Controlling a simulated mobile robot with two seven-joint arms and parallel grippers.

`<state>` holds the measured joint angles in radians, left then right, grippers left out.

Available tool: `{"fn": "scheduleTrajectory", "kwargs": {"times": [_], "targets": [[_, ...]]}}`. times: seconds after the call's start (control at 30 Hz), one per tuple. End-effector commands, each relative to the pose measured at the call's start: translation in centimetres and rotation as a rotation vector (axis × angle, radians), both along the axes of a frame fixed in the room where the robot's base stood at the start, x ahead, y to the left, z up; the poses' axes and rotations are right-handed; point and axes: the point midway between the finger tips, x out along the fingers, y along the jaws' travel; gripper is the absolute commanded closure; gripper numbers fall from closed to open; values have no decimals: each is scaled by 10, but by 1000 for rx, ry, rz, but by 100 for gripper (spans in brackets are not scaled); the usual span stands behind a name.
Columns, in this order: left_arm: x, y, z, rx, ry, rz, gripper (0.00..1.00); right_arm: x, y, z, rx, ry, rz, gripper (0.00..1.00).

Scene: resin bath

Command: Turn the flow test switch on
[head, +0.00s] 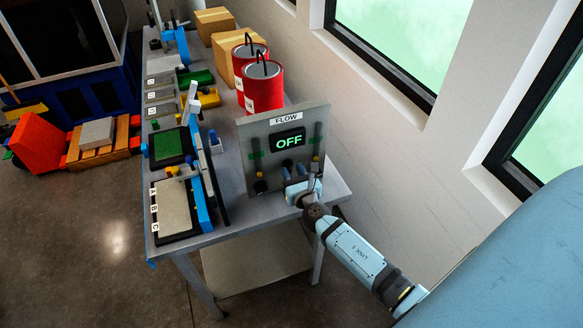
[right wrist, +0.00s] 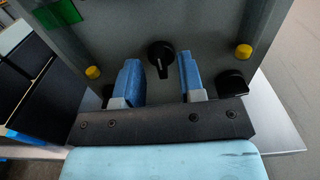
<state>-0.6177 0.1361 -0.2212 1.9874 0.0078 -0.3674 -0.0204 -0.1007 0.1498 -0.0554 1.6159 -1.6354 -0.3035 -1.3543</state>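The grey flow panel (head: 250,135) stands upright at the table's near right end. Its FLOW display (head: 289,140) reads OFF in green. My right gripper (head: 294,171) is in front of the panel's lower part. In the right wrist view my right gripper (right wrist: 159,75) is open, with its two blue fingers on either side of a black rotary knob (right wrist: 161,55). Gaps show between the knob and both fingers. The knob's pointer part hangs downward, slightly tilted. I cannot make out this knob clearly in the head view. My left gripper is not in view.
Other black knobs and yellow buttons (right wrist: 244,51) flank the central knob. Two red canisters (head: 263,88) stand behind the panel. Trays, a green pad (head: 168,145) and a grey pad (head: 173,207) lie left of it. A windowed wall is close on the right.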

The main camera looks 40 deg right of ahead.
Motion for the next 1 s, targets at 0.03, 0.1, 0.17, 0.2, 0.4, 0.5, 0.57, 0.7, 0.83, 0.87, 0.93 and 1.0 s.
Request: {"fn": "scheduleTrajectory", "kwargs": {"times": [0.03,0.1,0.17,0.2,0.4,0.5,0.57,0.7,0.83,0.87,0.93,1.0], "targets": [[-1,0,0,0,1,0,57,5,-1,0,0,0,0,64],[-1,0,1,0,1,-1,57,10,-3,0,1,0,0,64],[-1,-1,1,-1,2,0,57,12,-3,0,1,0,-1,64],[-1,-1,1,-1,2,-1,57,13,-3,0,1,1,-1,64],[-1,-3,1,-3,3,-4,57,13,-4,0,1,1,-1,64],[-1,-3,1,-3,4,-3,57,13,-4,0,1,1,-1,75],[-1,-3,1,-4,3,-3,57,13,-4,0,1,1,-1,89],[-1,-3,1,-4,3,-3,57,13,-3,0,1,1,-1,100],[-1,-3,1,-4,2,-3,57,13,-4,0,4,-1,-1,100],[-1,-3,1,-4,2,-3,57,13,-4,0,7,-2,-1,100],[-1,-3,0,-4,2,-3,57,13,-4,-1,17,-4,-1,100],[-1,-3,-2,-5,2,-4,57,13,-4,-1,35,-8,-1,100]]}}
